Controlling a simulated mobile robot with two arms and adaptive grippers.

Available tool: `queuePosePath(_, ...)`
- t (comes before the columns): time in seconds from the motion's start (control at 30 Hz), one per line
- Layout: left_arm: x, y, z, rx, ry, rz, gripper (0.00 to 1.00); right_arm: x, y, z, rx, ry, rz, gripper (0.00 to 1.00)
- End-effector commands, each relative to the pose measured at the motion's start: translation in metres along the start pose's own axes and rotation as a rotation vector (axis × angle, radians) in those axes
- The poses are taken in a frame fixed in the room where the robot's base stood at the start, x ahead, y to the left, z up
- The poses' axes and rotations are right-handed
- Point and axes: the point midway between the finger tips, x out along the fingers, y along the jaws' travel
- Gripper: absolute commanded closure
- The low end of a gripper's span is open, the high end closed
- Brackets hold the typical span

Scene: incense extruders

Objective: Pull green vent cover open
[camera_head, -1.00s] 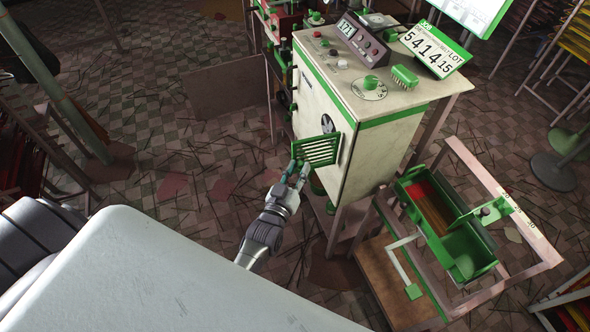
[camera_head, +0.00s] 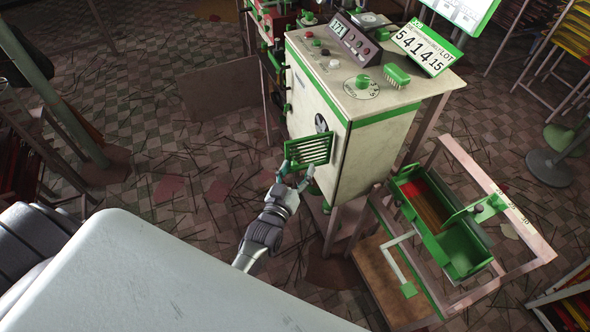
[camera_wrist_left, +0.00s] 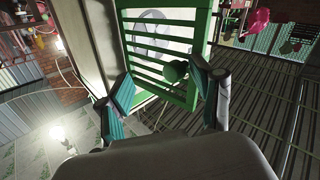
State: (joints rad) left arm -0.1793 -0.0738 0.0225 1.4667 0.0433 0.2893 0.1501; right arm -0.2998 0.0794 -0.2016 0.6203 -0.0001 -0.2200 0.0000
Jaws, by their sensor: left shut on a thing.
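The green slatted vent cover (camera_head: 308,150) is on the front of the white-and-green cabinet (camera_head: 345,165). It stands out at an angle, with part of the round fan opening (camera_head: 321,123) showing above it. The exact finger contacts are hard to see. My right gripper is not in view.
A green tray (camera_head: 440,225) on a metal-framed stand is to the right of the cabinet. A panel with a dial and displays (camera_head: 362,42) tops the cabinet. The tiled floor left of the cabinet is mostly clear, with scattered sticks.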

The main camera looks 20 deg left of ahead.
Motion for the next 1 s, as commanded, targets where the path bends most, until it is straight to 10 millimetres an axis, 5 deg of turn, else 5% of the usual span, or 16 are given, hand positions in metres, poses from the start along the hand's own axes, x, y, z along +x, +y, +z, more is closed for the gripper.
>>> queuePosePath(0.37, -0.005, 0.005, 0.002, -0.004, -0.005, 0.008, 0.53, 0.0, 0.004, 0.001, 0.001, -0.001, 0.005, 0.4)
queuePosePath(1.0, -0.116, -0.001, -0.001, -0.004, 0.002, 0.003, 0.53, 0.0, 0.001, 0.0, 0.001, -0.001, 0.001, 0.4)
